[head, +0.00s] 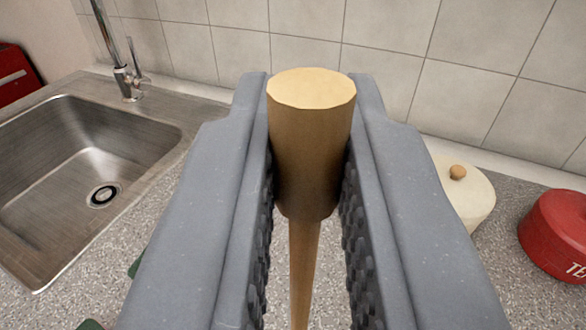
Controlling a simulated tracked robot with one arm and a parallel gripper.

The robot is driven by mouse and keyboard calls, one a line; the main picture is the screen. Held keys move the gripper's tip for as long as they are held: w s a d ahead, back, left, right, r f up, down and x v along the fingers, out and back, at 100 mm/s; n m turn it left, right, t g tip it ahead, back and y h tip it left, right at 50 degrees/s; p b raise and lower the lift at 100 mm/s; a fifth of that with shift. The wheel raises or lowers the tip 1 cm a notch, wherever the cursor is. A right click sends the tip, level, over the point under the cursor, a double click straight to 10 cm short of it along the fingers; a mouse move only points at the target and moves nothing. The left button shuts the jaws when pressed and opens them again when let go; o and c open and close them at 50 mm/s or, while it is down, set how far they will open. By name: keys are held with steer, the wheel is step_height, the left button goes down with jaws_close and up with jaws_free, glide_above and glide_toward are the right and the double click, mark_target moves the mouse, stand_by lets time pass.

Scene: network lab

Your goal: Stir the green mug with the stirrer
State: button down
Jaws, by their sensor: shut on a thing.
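My gripper (306,190) is in the middle of the head view, shut on the wooden stirrer (311,140). The stirrer's thick round handle is between the two grey jaws, and its thin shaft runs down toward the bottom of the picture. The shaft's lower end is out of view. Small patches of a green thing (138,266) show at the lower left, behind the left jaw. They may be part of the green mug, but most of it is hidden and I cannot tell.
A steel sink (60,180) with a tap (128,75) is at the left. A cream lidded pot (468,195) and a red tin (558,235) stand at the right. A tiled wall (400,60) closes off the back of the speckled counter (505,262). A red object (14,75) is at far left.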

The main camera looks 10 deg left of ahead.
steer(key=shift+a+n+y+b, duration=0.25)
steer(key=shift+n+y+b, duration=0.35)
steer(key=shift+y+b, duration=0.4)
steer(key=shift+s+r+n+g+y+b, duration=0.35)
steer(key=shift+n+y+b, duration=0.35)
steer(key=shift+y, duration=0.3)
steer(key=shift+s+d+r+n+g+y+b, duration=0.25)
steer(key=shift+s+d+n+g+y+b, duration=0.1)
steer(key=shift+s+n+y+b, duration=0.25)
steer(key=shift+s+d+n+g+y+b, duration=0.3)
steer(key=shift+s+y+b, duration=0.4)
steer(key=shift+s, duration=0.05)
step_height(320, 180, down, 14)
steer(key=b, duration=0.8)
steer(key=shift+a, duration=0.1)
